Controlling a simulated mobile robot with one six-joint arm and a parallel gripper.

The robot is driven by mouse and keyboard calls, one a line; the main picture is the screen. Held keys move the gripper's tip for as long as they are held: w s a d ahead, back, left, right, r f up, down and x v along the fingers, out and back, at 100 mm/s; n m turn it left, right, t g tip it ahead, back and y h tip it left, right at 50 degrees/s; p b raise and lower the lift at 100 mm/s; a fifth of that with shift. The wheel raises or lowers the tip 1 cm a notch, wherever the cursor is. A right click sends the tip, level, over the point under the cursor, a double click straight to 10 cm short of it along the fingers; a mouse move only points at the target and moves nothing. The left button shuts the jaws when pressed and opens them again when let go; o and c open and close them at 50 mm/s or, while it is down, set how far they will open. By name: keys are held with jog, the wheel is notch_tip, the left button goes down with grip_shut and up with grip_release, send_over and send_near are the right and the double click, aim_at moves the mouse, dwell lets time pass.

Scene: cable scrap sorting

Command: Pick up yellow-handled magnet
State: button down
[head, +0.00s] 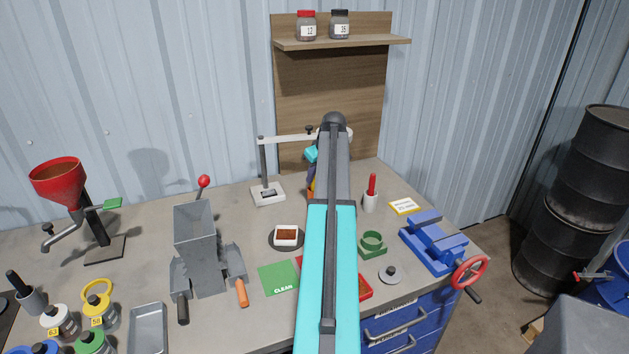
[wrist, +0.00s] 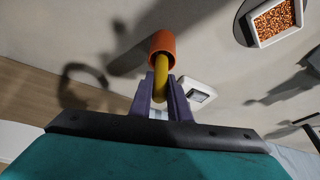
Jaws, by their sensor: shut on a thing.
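The orange end sticks out beyond the fingertips. In the head view my own arm hides most of the gripper and the magnet. I cannot tell clearly how high the magnet is above the bench.
A white dish of copper granules (head: 286,234) sits left of my arm, also in the wrist view (wrist: 250,30). A grey stand (head: 267,194) is behind it. A grey hopper machine (head: 195,240) stands left. A blue vise (head: 432,240) and red-handled tool in a cup (head: 370,200) stand right.

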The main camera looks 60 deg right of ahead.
notch_tip(320, 180, up, 9)
jog(key=shift+b, duration=1.15)
jog(key=shift+r, duration=0.4)
jog(key=shift+s, duration=0.1)
